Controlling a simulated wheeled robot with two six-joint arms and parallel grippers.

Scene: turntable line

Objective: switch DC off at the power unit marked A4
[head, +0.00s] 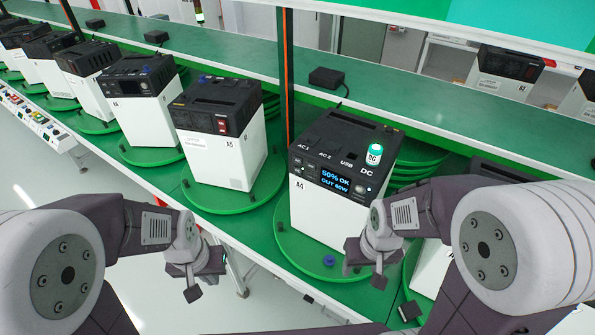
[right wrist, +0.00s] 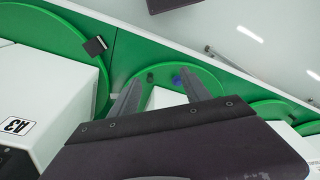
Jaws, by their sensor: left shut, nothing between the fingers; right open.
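The power unit marked A4 (head: 322,215) stands upright on a green turntable, white below with a black top. Its lit display (head: 335,181) reads 50% OK, OUT 60W. Its top edge bears the markings AC 1, AC 2, USB and DC. A small green-and-white cylinder marked DC (head: 374,154) stands on top near the DC marking. A small control (head: 362,189) sits on the front below DC; its state is too small to tell. My right gripper (head: 366,272) is open and empty, low before A4's right side. My left gripper (head: 196,284) is shut and empty, left of A4.
Unit A5 (head: 222,150) stands left of A4, with several more units beyond. A unit marked A3 (right wrist: 30,110) shows in the right wrist view. A blue cap (head: 329,260) lies on A4's turntable (head: 290,243). A black box (head: 326,78) sits on the shelf behind.

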